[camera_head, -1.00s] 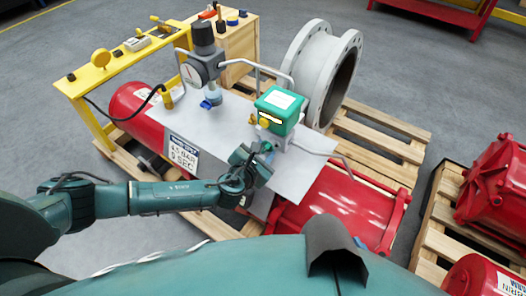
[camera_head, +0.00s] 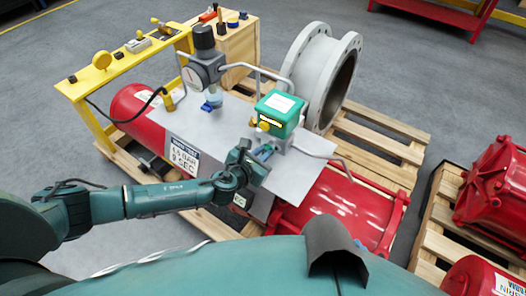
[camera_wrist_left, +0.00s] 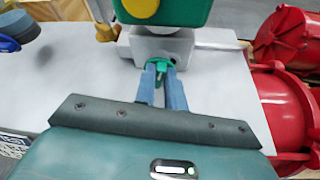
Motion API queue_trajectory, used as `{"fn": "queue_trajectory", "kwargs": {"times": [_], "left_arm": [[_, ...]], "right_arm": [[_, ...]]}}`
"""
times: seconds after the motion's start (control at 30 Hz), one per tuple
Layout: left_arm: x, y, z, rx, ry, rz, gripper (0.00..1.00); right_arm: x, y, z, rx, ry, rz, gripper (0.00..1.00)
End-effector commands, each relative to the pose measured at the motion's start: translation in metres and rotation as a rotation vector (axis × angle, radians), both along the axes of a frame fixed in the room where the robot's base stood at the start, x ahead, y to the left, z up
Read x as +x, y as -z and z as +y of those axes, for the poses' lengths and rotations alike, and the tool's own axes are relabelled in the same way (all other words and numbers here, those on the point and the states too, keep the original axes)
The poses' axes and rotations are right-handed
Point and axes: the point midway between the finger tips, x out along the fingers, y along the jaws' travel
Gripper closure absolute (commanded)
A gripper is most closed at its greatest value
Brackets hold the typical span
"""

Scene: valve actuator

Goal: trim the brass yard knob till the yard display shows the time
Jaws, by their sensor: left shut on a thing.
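The green actuator box (camera_head: 279,114) stands on a grey block (camera_wrist_left: 163,46) on the metal plate. Its front has a small lit display (camera_head: 270,121), too small to read, and a round brass knob (camera_head: 263,127); the knob also shows at the top of the left wrist view (camera_wrist_left: 141,8). My left gripper (camera_head: 264,152) is below the box. In the left wrist view its blue fingers (camera_wrist_left: 160,74) are shut on a small green fitting (camera_wrist_left: 161,66) on the grey block, below and apart from the brass knob. My right gripper is in no view.
A regulator with a dial gauge (camera_head: 197,76) and bent grey pipes stands left of the box. A big grey flanged pipe (camera_head: 312,65) is behind.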

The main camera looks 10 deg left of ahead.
Motion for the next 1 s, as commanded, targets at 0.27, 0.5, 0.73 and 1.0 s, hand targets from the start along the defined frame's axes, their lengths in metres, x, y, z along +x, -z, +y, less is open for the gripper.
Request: {"fn": "queue_trajectory", "kwargs": {"times": [0.27, 0.5, 0.73, 1.0], "left_arm": [[0.0017, -0.0003, 0.0045, -0.204, -0.001, 0.083, 1.0], [0.0018, -0.0005, 0.0045, -0.209, -0.002, 0.085, 1.0], [0.0017, -0.0004, 0.0043, -0.207, -0.002, 0.084, 0.72], [0.0016, -0.0005, 0.004, -0.206, -0.001, 0.084, 0.66]], "right_arm": [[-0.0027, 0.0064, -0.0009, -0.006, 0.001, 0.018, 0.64], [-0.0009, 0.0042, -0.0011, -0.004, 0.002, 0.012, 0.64], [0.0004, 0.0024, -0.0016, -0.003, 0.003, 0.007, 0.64], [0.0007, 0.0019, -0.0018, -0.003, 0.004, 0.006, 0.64]]}}
